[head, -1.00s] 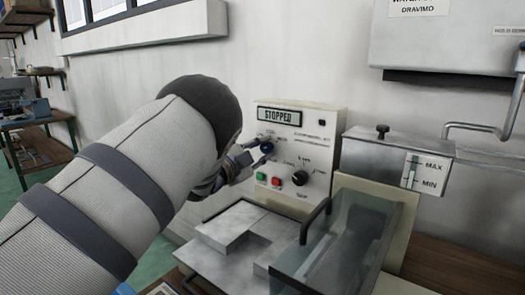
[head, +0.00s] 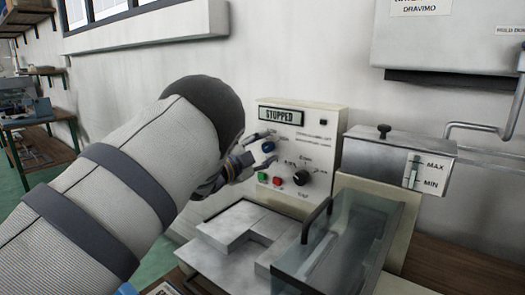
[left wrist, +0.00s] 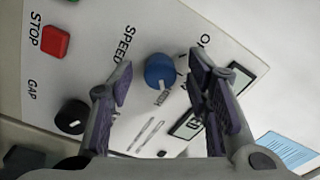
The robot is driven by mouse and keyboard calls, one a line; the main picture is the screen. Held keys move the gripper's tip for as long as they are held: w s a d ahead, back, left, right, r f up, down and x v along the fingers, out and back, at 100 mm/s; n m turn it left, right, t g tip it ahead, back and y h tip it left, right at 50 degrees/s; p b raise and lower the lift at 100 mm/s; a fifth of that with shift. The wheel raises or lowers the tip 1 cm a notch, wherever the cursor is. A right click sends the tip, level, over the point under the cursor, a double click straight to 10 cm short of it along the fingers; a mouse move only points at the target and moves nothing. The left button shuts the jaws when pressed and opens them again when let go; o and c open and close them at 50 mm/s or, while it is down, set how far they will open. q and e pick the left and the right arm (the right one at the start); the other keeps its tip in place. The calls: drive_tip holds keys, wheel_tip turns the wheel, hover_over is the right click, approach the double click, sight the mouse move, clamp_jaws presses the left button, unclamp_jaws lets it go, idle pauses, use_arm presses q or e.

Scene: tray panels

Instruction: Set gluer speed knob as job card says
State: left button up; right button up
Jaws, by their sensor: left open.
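The blue speed knob (head: 268,146) sits on the cream control panel (head: 325,118), below a display reading STOPPED. In the left wrist view the blue knob (left wrist: 160,70) lies beside the word SPEED; its pale mark faces small print that I cannot read surely. My left gripper (head: 269,149) is open at the panel, its fingers spread on either side of the knob. The left wrist view also shows the open left gripper (left wrist: 163,84) with the knob in the gap between the fingertips, not gripped. My right gripper is not in view. I cannot identify the job card.
A black gap knob (head: 300,178), a red stop button (head: 277,181) and a green button (head: 262,177) are below the speed knob. A clear cover (head: 345,240) with a dark handle stands in front. A blue-printed paper (left wrist: 288,150) shows at the right.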

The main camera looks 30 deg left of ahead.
use_arm(q)
drive_tip(key=s+a, duration=0.1)
drive_tip(key=s, duration=1.1)
drive_tip(key=shift+a+f, duration=0.3)
drive_tip(key=shift+a, duration=0.1)
drive_tip(key=shift+d, duration=0.1)
